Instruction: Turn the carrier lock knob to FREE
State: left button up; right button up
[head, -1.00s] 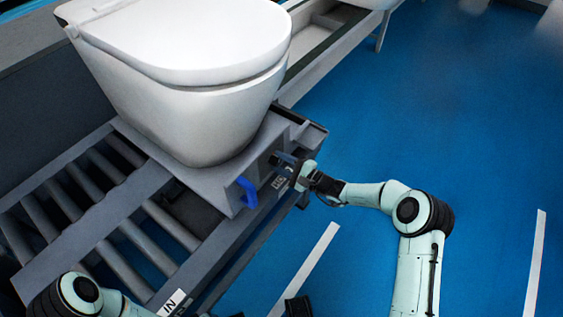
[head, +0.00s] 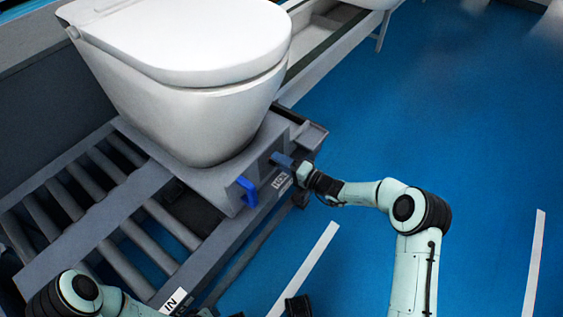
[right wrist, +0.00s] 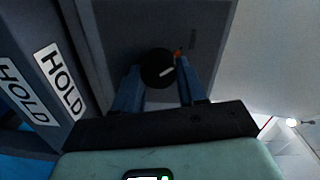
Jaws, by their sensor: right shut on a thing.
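The carrier lock knob (right wrist: 158,68) is a round black knob with a white pointer mark, set in the grey carrier (head: 210,184) face. In the right wrist view its pointer slants up to the right, with a small orange mark (right wrist: 178,53) beside the knob. My right gripper (right wrist: 158,82) has its two blue-grey fingers on either side of the knob, shut on it. In the head view, my right gripper (head: 284,161) hides the knob.
A white toilet (head: 190,90) stands on the carrier. A blue handle (head: 248,191) sticks out left of my right gripper. HOLD labels (right wrist: 60,80) are beside the knob. The roller conveyor (head: 120,240) lies left; open blue floor (head: 480,180) lies right.

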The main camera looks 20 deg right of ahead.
pick_arm(q)
jog(key=shift+s+f, duration=0.1)
pick_arm(e)
jog(key=shift+n, duration=0.4)
jog(key=o, duration=1.1)
jog(key=shift+c, duration=0.2)
jog(key=shift+d, duration=0.1)
pick_arm(q)
jog(key=r+p, duration=0.1)
jog(key=s+d+r, duration=0.1)
jog(key=r+p, duration=0.1)
jog(key=shift+s+d+r+p, duration=0.25)
jog(key=shift+s+d+p, duration=0.05)
jog(key=shift+d, duration=0.1)
pick_arm(e)
jog(key=v, duration=1.3)
jog(key=shift+s, duration=0.2)
